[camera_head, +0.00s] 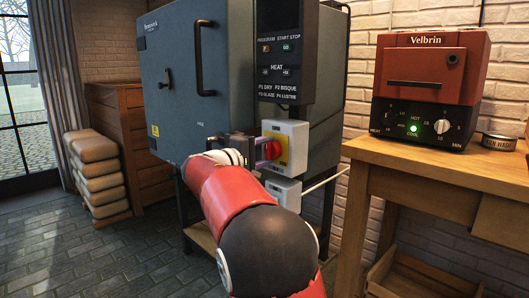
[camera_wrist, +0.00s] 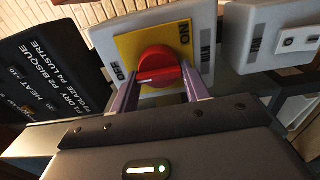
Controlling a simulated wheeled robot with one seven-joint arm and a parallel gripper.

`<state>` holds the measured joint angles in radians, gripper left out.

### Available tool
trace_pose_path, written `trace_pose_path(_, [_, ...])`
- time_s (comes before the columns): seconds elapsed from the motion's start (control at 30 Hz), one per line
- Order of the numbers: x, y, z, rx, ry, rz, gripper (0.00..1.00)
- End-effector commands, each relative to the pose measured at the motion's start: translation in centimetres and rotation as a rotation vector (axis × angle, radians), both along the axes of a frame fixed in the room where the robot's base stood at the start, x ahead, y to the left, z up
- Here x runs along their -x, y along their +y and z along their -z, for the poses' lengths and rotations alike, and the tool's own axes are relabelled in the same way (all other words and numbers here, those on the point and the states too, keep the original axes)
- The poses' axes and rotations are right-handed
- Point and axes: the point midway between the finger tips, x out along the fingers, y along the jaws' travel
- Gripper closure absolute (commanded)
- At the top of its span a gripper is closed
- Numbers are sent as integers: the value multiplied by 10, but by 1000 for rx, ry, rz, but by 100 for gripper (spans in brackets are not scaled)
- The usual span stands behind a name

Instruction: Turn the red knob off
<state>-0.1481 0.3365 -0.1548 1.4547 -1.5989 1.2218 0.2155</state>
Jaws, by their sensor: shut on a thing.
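The red knob (camera_head: 272,148) sits on a yellow plate on the white switch box (camera_head: 297,135), at the lower right of the blue-grey kiln. In the wrist view the knob (camera_wrist: 158,62) is between the two purple fingers of my gripper (camera_wrist: 160,88), which is shut on it. The knob's grip bar, with a white line, lies roughly crosswise between the fingers. The label OFF is to the left of the knob and ON to its upper right. In the head view my gripper (camera_head: 262,157) reaches the knob from the left, partly hidden by my arm.
The kiln (camera_head: 192,75) has a black control panel (camera_head: 287,55) above the switch box. A second pale box (camera_head: 283,192) is below it. A wooden table (camera_head: 440,172) on the right bears a red oven (camera_head: 430,65) with a green light and a small tin (camera_head: 499,141).

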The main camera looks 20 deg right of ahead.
Motion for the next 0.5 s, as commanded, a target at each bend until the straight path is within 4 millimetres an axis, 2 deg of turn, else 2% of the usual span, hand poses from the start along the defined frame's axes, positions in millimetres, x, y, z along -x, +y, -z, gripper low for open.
trace_pose_path(0.03, [0, 0, 2, 0, 4, 1, 76])
trace_pose_path(0.07, [0, 0, 2, 0, 4, 1, 50])
trace_pose_path(0.2, [0, 0, 2, -1, 4, 0, 34])
trace_pose_path(0.5, [1, 3, 1, -1, 0, -1, 34])
